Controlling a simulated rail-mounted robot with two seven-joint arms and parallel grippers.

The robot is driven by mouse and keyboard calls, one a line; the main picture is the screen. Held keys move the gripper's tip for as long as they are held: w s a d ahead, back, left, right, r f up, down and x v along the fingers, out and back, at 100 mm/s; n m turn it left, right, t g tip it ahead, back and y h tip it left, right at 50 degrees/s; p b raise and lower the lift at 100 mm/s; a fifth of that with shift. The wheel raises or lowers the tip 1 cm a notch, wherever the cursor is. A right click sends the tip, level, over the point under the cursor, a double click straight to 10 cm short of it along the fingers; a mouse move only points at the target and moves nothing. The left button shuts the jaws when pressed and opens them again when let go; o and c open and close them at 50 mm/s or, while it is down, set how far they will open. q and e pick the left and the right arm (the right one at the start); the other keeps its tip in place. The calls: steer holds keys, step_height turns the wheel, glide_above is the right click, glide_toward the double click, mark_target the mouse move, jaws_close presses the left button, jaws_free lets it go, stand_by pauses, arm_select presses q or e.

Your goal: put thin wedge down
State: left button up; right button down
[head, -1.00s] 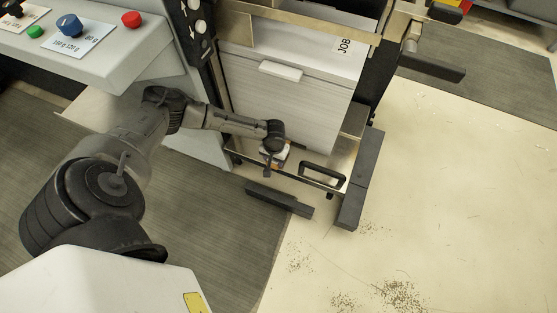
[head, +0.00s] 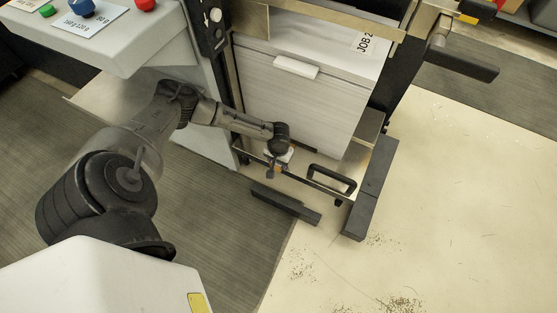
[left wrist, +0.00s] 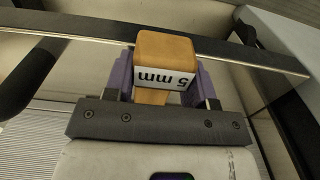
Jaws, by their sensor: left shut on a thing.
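The thin wedge (left wrist: 165,48) is an orange-brown block with a white "5 mm" label, seen upside down in the left wrist view. My left gripper (left wrist: 165,80) is shut on it, with purple fingers on both sides. In the head view my left gripper (head: 277,167) hangs low in front of the white paper stack, beside the black handle of the cart. The wedge is mostly hidden there by the gripper and wrist. I cannot tell whether it touches anything below. My right gripper is not in view.
A tall white paper stack (head: 300,105) marked "JOB" stands behind the gripper. A black handle (head: 332,179) is just to its right. Dark bars (head: 286,203) and (head: 371,190) lie low at the front. Pale floor (head: 460,200) is open to the right.

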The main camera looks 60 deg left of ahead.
arm_select(q)
steer(key=o, duration=0.9)
steer(key=shift+f, duration=0.1)
steer(key=shift+o, duration=0.2)
step_height(320, 180, up, 4)
steer(key=p, duration=0.3)
